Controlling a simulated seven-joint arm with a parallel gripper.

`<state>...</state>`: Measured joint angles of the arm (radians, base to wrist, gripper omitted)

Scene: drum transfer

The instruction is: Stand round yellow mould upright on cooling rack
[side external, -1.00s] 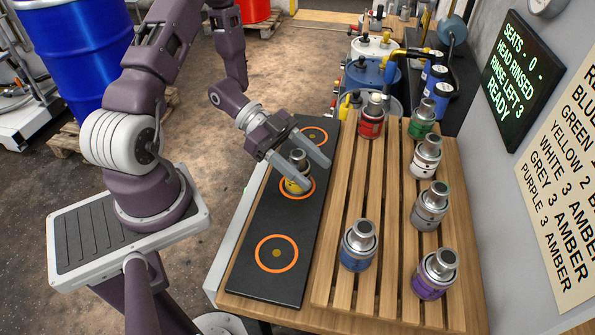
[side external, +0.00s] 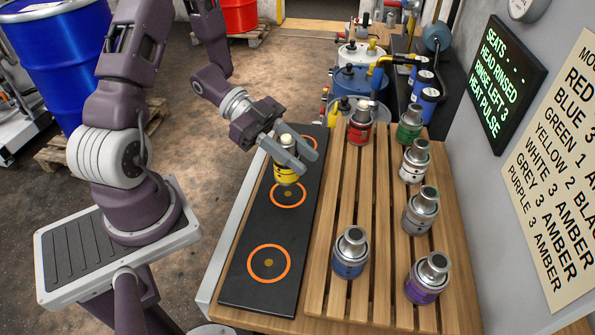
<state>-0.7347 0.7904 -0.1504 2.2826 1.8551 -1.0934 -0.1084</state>
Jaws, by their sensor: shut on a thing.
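The mould appears lifted a little above the middle orange ring (side external: 288,194) of the black mat. The slatted wooden cooling rack (side external: 388,243) lies to the right of the mat. Part of the mould is hidden behind a finger.
Red (side external: 360,126), green (side external: 410,122), white (side external: 414,161), grey (side external: 420,211), blue (side external: 350,253) and purple (side external: 427,279) moulds stand on the rack. Bare slats show between them. A dark screen (side external: 502,85) reads "HEAT PULSE".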

